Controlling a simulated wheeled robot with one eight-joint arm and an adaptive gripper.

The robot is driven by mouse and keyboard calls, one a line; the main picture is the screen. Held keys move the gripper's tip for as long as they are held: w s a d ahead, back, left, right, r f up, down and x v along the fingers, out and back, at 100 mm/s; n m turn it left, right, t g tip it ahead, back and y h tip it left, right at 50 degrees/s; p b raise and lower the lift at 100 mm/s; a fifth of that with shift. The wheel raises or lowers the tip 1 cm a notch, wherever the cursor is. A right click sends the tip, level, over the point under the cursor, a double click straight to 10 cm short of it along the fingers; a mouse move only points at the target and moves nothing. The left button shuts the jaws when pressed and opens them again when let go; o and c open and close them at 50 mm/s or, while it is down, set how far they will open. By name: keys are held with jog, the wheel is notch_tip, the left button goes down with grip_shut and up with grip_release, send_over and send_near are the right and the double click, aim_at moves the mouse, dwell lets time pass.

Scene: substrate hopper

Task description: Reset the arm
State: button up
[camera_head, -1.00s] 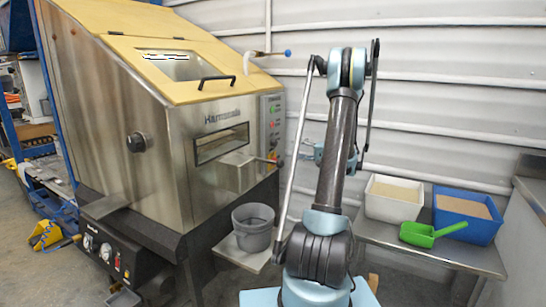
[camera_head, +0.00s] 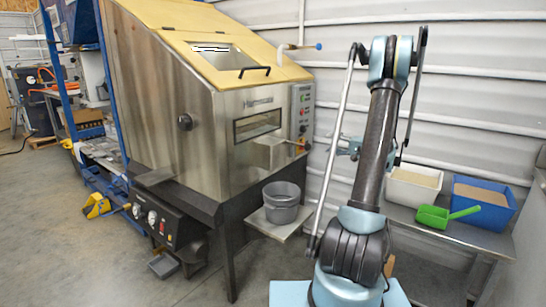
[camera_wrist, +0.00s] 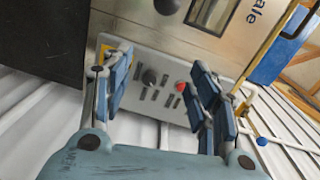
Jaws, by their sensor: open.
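My arm (camera_head: 375,135) stands raised on its base at the right of the head view, its links folded up and back down. My gripper (camera_wrist: 160,92) shows in the wrist view with its two blue fingers apart and nothing between them. In the head view it is mostly hidden behind the arm, with only a blue part (camera_head: 348,146) showing. Beyond the fingers in the wrist view is the hopper's control panel (camera_wrist: 150,85) with a red button and dark knobs. I cannot tell the exact gap to it.
The steel hopper (camera_head: 160,110) has a closed yellow lid (camera_head: 190,35). A grey bucket (camera_head: 281,203) stands on its side shelf. A white bin (camera_head: 408,193), a blue bin (camera_head: 488,207) and a green scoop (camera_head: 440,215) sit on the metal table at right. Open floor (camera_head: 60,240) lies at left.

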jog(key=s+a+r+n+g+h, duration=0.1)
jog(key=s+a+n+g+h, duration=0.15)
jog(key=s+a, duration=0.7)
jog(key=s+a+n+g+h, duration=0.1)
jog(key=s+a+g+h, duration=0.4)
jog(key=s, duration=0.8)
jog(key=s+d+f+n+h, duration=0.1)
jog(key=s+f+h, duration=0.1)
jog(key=s, duration=0.7)
jog(key=s+d+f+n+h, duration=0.1)
jog(key=s+d+f+h, duration=0.1)
jog(key=s+f, duration=0.3)
jog(key=s+d+f+n+h, duration=0.1)
jog(key=s+d+f+h, duration=0.1)
jog(key=s, duration=1)
jog(key=shift+s+f, duration=0.3)
jog(key=shift+f, duration=0.5)
jog(key=shift+g+h, duration=0.25)
jog(key=shift+w+f, duration=0.2)
jog(key=shift+w, duration=0.25)
